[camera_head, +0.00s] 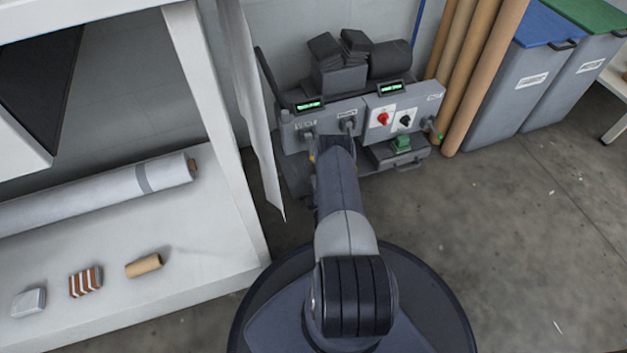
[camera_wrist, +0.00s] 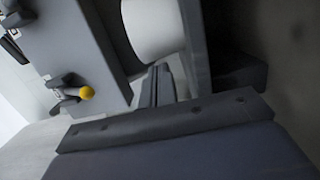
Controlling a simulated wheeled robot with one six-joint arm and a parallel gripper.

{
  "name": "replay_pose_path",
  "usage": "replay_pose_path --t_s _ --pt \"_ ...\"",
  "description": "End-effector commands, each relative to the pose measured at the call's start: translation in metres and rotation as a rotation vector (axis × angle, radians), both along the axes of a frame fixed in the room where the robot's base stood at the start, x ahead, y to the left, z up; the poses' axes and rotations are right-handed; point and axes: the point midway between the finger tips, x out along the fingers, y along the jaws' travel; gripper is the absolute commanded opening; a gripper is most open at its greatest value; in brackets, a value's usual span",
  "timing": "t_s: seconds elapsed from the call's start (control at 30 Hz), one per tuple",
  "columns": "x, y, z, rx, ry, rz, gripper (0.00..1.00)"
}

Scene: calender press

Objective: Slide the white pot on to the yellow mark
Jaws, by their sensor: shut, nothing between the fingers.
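My gripper (camera_wrist: 158,82) shows in the wrist view as two dark fingers side by side, shut with nothing between them. A smooth white rounded thing (camera_wrist: 152,28) is just beyond the fingertips, partly cut off; I cannot tell whether it is the white pot or whether the fingers touch it. A small yellow knob-like tip (camera_wrist: 87,92) sits on the grey unit left of the fingers. I make out no clear yellow mark. In the head view, my arm reaches to the grey control panel (camera_head: 365,122) and hides the fingertips.
The panel carries a red knob (camera_head: 383,118), a black knob (camera_head: 405,120) and two green displays. A hanging white sheet (camera_head: 252,110) and a white frame (camera_head: 215,110) stand close on the left. Brown tubes (camera_head: 483,75) and bins stand right.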

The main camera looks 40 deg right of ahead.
Motion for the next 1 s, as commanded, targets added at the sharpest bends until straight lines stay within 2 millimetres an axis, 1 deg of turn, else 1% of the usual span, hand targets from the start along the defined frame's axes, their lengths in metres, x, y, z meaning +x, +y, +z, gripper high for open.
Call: replay_pose_path --t_s 0.23,0.33,0.47,0.6,0.73,0.83,1.0 --pt "0.0 0.0 0.0 0.0 0.0 0.0 0.0" --pt "-0.001 -0.006 0.0 0.0 0.0 -0.003 0.0" --pt "-0.004 -0.027 0.0 -0.001 -0.002 -0.006 0.0" --pt "-0.008 -0.056 0.0 0.0 -0.002 -0.007 0.0" --pt "-0.012 -0.079 0.0 0.0 -0.001 -0.005 0.0" --pt "-0.013 -0.09 0.0 0.0 -0.001 -0.003 0.0" --pt "-0.014 -0.094 0.0 0.001 0.001 0.0 0.0"
